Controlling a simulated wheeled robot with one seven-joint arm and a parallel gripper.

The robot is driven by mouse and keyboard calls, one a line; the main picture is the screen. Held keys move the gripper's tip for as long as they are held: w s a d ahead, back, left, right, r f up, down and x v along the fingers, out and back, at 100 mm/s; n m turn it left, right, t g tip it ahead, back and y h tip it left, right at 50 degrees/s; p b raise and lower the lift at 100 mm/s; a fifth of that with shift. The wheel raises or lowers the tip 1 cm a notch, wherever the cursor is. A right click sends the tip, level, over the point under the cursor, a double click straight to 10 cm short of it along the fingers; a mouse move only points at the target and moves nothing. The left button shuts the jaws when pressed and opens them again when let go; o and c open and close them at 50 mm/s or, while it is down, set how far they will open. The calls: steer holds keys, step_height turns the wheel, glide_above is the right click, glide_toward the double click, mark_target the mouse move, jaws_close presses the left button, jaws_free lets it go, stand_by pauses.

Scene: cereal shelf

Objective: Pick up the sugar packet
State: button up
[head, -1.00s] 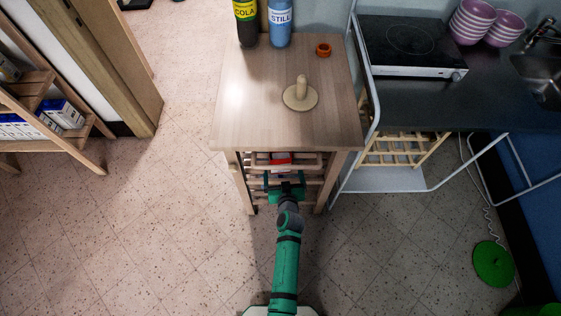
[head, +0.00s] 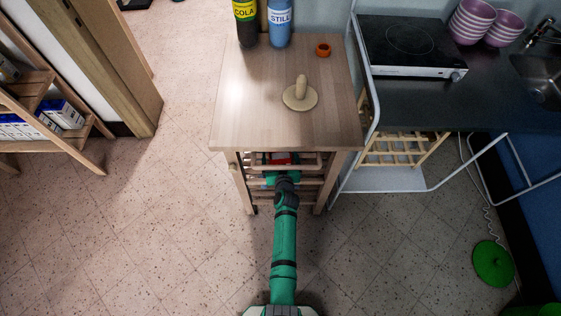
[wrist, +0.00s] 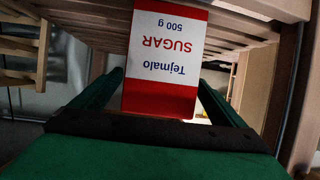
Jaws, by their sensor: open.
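The sugar packet (wrist: 167,60) is a red and white box labelled "Tejmalo SUGAR 500 g". It appears upside down in the wrist view. In the head view only a small red part (head: 281,158) shows under the tabletop of the wooden trolley (head: 240,110). My gripper (wrist: 160,95) is open, with one green finger on each side of the packet in the wrist view. I cannot tell whether the fingers touch it. In the head view the gripper reaches into the trolley's front and is partly hidden by the bars and the tabletop.
Wooden slats and bars (wrist: 245,8) of the trolley lie close around the packet. Open floor lies left.

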steer(key=c, duration=1.4)
steer(key=shift+r, duration=0.2)
steer(key=shift+s+f+v, duration=0.25)
steer(key=shift+f+v, duration=0.35)
steer(key=shift+v, duration=2.35)
steer(key=shift+s+f+v, duration=0.25)
steer(key=shift+f+v, duration=0.35)
steer(key=shift+v, duration=2.35)
steer(key=shift+s+f+v, duration=0.25)
steer(key=shift+f+v, duration=0.35)
steer(key=shift+v, duration=2.3)
steer(key=shift+d, duration=0.15)
